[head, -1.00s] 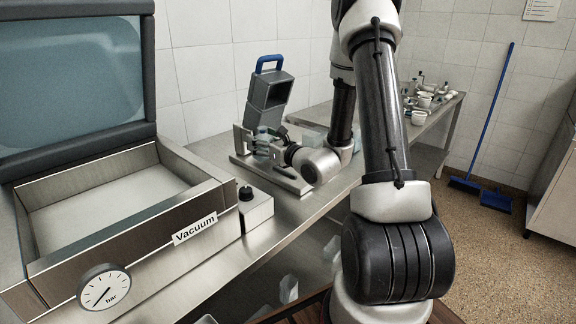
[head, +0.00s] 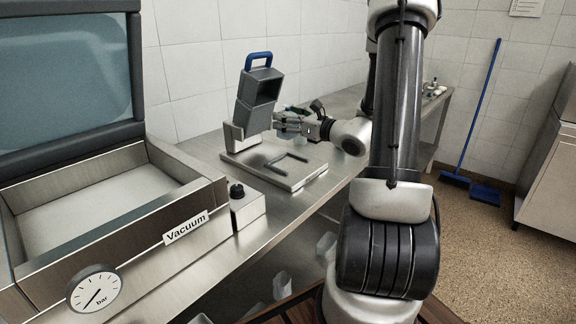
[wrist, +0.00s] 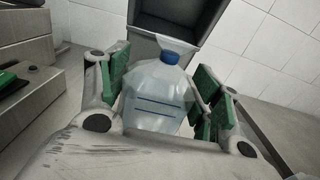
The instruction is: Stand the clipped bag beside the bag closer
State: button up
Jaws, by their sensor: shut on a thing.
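A clear bag with a bluish tint, dark lines and a blue clip at its neck (wrist: 155,97) is between the green-padded fingers of my gripper (wrist: 167,88) in the wrist view. The fingers are shut on its sides and it looks upright. In the head view, my gripper (head: 284,124) is just right of the bag closer (head: 258,92), above the right part of its base. The closer is a tilted grey box with a blue handle, on a flat metal base. The bag is small and mostly hidden there by the fingers. Its underside is out of sight.
The steel bench (head: 262,214) has free room in front of the closer's base. A vacuum machine (head: 100,215) with a gauge and a knob box (head: 248,207) stands at the front left. A tiled wall is behind. Small items (head: 434,90) sit on the far bench.

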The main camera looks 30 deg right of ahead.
notch_tip(320, 180, down, 10)
jog(key=shift+r, duration=0.2)
dwell(0.4)
jog(key=shift+f, duration=0.15)
jog(key=o, duration=1.2)
